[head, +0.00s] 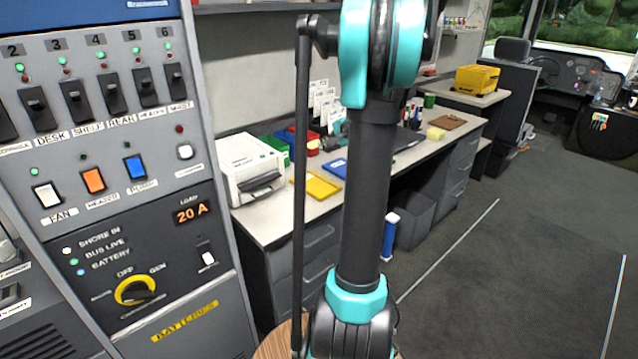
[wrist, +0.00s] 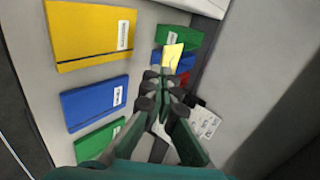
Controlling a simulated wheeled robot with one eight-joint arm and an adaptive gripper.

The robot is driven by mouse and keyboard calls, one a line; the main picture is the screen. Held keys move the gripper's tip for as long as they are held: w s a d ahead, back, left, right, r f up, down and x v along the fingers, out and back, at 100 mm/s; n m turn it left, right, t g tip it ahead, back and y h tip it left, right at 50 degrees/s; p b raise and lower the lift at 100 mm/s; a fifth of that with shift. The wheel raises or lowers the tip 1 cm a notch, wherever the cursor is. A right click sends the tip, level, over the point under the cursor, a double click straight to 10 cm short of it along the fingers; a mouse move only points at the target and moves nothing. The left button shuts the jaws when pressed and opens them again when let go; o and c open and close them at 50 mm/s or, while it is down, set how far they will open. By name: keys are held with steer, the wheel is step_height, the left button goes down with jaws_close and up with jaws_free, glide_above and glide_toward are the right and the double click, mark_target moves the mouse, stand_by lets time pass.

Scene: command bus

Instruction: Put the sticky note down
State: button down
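A small pale yellow sticky note (wrist: 173,55) shows at the tips of my gripper (wrist: 159,75) in the wrist view. The two dark fingers are close together, and the note sticks out beyond them, seemingly pinched there. Behind it are a green bin (wrist: 200,40) and a blue bin (wrist: 187,63). In the head view my own arm hides most of the gripper, and I cannot make out the held note there. A yellow block (head: 436,133), possibly a note pad, lies on the far part of the desk (head: 420,151).
A yellow folder (wrist: 90,35), a blue folder (wrist: 95,103) and a green folder (wrist: 100,143) lie on the desk. A white printer (head: 250,168) stands at its near end. A brown clipboard (head: 449,122) and a yellow crate (head: 478,79) are farther back. The floor at right is clear.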

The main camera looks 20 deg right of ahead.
step_height(320, 180, down, 17)
steer(key=shift+r, duration=0.15)
stand_by(0.4)
steer(key=c, duration=2)
jaws_free()
steer(key=v, duration=1.2)
steer(key=s+a+f+n+g, duration=0.1)
steer(key=s+a+n+g, duration=0.15)
steer(key=s+a, duration=0.4)
steer(key=s+a+n+g, duration=0.1)
steer(key=s+a+n, duration=0.25)
steer(key=a, duration=0.65)
steer(key=s+a+f+n+g+h, duration=0.1)
steer(key=s+a+f+n, duration=0.1)
steer(key=s, duration=0.6)
steer(key=s+a+f+n+g+h, duration=0.1)
steer(key=s+a+f+n+h, duration=0.1)
steer(key=s+a+n, duration=0.3)
steer(key=s+n, duration=0.1)
steer(key=s, duration=0.1)
steer(key=shift+s+h, duration=0.3)
steer(key=shift+s, duration=0.1)
